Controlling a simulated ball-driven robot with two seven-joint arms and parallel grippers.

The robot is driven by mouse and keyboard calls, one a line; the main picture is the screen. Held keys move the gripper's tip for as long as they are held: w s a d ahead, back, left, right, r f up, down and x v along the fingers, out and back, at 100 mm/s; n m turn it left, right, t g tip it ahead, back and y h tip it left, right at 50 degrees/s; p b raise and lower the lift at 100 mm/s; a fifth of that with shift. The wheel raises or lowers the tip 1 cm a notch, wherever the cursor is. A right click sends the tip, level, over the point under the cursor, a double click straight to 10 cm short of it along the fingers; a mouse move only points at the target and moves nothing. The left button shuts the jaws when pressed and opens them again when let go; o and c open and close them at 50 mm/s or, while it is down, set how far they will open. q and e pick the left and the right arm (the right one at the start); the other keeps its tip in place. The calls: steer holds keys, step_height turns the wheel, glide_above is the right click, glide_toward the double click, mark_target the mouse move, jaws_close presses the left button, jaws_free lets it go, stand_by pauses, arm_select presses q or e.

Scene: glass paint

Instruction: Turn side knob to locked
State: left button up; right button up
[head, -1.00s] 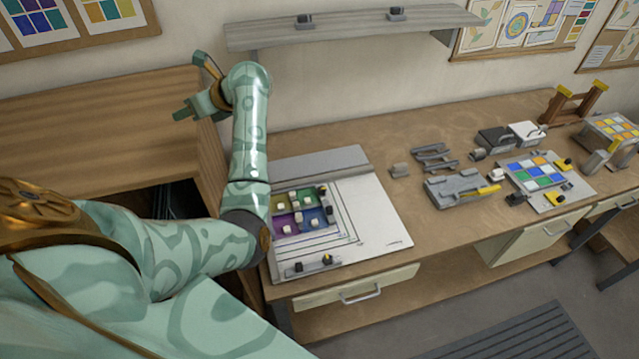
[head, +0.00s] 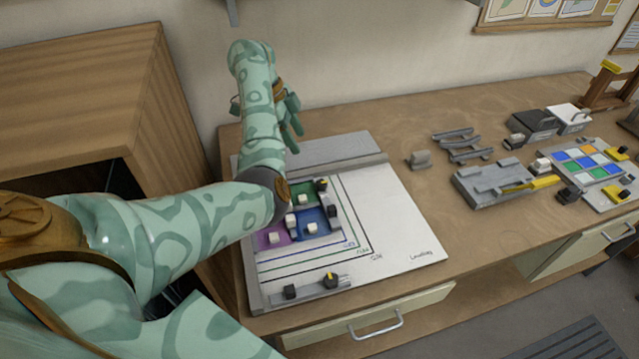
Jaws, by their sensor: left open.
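A white layout board (head: 390,215) lies on the bench with coloured glass panes near its left side. A dark knob with a yellow mark (head: 321,184) sits at the panes' back right corner, with a black block (head: 332,211) just in front of it. A second dark knob with a yellow mark (head: 331,280) sits on the grey rail along the board's front edge, beside another black block (head: 290,291). I cannot tell which one is the side knob. My left gripper (head: 294,116) is open and empty, raised over the board's back edge, apart from both knobs. My right gripper is not in view.
My left forearm hides the board's left part. A wooden cabinet (head: 75,85) stands at the left. Grey fixtures (head: 490,180) and a coloured glass panel (head: 590,163) lie to the right. The bench behind the board (head: 400,115) is clear.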

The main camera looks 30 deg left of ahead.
mark_target(321, 183)
arm_select(q)
steer(key=b+x, duration=0.6)
steer(key=x, duration=0.7)
steer(key=shift+s+d+f+b, duration=0.1)
steer(key=shift+d+f+b, duration=0.05)
steer(key=shift+f+b, duration=0.15)
steer(key=shift+d+f, duration=0.25)
steer(key=shift+f, duration=0.35)
steer(key=c, duration=1)
